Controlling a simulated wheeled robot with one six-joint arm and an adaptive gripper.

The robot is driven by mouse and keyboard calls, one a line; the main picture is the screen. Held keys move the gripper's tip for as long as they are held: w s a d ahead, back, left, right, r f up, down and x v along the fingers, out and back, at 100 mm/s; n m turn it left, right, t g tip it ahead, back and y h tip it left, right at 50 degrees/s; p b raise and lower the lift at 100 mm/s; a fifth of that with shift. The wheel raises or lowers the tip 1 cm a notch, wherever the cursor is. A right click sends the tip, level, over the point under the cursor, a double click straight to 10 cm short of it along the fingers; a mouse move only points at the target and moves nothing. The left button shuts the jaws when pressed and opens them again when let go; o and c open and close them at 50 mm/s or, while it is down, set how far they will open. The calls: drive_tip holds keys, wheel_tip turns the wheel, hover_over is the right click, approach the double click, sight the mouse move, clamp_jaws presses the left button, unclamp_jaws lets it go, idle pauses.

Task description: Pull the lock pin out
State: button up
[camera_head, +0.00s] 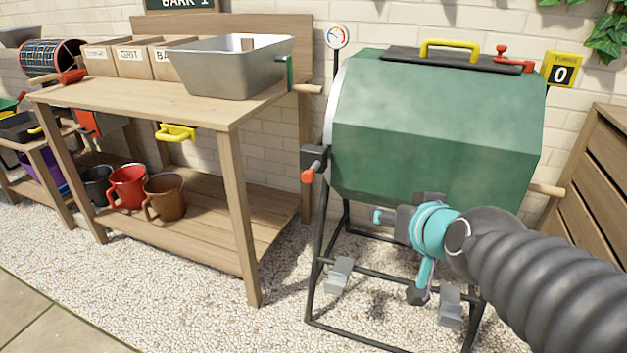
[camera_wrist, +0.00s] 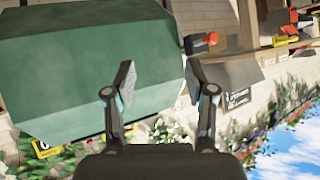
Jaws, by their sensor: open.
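The lock pin appears to be the red-tipped part (camera_head: 308,174) on a black block at the lower left end of the green drum (camera_head: 430,135). In the wrist view, which is upside down, a red piece (camera_wrist: 202,41) beside the drum's end (camera_wrist: 85,65) looks like the same pin. My gripper (camera_head: 398,258) is below the drum's front, right of the pin and lower in the head view. Its two fingers (camera_wrist: 158,84) are spread with nothing between them. The pin is clear of the fingers. How deep it sits in the block is hidden.
A wooden bench (camera_head: 150,103) with a metal tub (camera_head: 232,68) stands left of the drum. Its edge and a yellow handle (camera_head: 175,132) jut toward the pin's side. The drum's black stand (camera_head: 315,285) rises from gravel. A yellow counter (camera_head: 561,70) reads 0.

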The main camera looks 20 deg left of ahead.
drive_tip(key=w+a+r+t+y+b, duration=0.1)
drive_tip(key=w+a+t, duration=0.1)
drive_tip(key=w+a, duration=0.45)
drive_tip(key=m+t+h+b, duration=0.3)
drive_tip(key=m+t+h, duration=0.15)
drive_tip(key=h, duration=0.25)
approach(306, 177)
drive_tip(key=shift+n+t, duration=0.35)
drive_tip(key=shift+t, duration=0.1)
drive_tip(key=w, duration=0.7)
drive_tip(key=w+b, duration=0.1)
drive_tip(key=w, duration=0.3)
drive_tip(key=shift+d+f, duration=0.35)
drive_tip(key=shift+f, duration=0.05)
clamp_jaws()
